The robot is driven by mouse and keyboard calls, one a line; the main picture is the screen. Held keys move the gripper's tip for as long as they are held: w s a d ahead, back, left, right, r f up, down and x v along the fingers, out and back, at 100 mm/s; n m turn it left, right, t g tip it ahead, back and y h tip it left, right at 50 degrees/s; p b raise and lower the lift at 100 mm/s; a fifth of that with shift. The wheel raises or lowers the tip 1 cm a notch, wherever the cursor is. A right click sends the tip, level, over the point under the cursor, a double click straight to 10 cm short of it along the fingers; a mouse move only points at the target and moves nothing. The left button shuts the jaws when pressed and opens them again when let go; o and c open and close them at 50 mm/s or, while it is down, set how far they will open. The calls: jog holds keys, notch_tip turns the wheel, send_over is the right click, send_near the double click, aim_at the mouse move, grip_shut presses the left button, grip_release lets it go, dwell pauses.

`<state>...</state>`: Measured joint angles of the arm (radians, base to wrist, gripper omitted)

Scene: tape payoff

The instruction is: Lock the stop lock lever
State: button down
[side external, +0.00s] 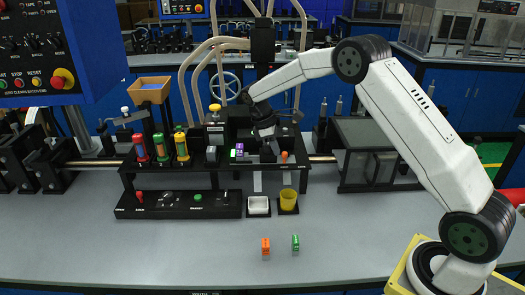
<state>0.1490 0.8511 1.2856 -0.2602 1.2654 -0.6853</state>
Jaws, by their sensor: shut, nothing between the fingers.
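My gripper (271,149) is shut and empty. It points down over the black fixture (215,165) at the middle of the bench, just left of a small orange knob (284,156). The fingertips are small and dark against the fixture, so I cannot tell whether they touch anything. No part is readably labelled as the stop lock lever. The orange-knobbed part may be it, but I cannot tell, nor which way a lever is set.
Orange (265,246) and green (295,243) blocks stand on the grey bench. A button strip (180,205) lies at front left. Bare bench is at front right.

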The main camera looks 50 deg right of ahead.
jog(key=shift+s+n, duration=0.4)
jog(key=shift+n, duration=0.4)
jog(key=shift+s+d+n+t+h, duration=0.15)
jog(key=shift+s+n+t+h, duration=0.4)
jog(key=shift+n, duration=0.55)
jog(key=n, duration=0.1)
jog(key=s+n+t, duration=0.1)
jog(key=n, duration=0.1)
jog(key=shift+s+d, duration=0.3)
jog(key=shift+d, duration=0.1)
jog(key=n, duration=0.2)
jog(key=s+d+n+t, duration=0.1)
jog(key=n, duration=0.1)
jog(key=shift+s+d+h, duration=0.15)
jog(key=shift+h, duration=0.1)
jog(key=shift+s+d+n+t, duration=0.25)
jog(key=shift+d+n+t, duration=0.2)
jog(key=shift+n, duration=0.65)
jog(key=shift+s+d, duration=0.1)
jog(key=shift+d, duration=0.2)
jog(key=shift+r, duration=0.1)
jog(key=v, duration=1)
jog(key=shift+s, duration=0.15)
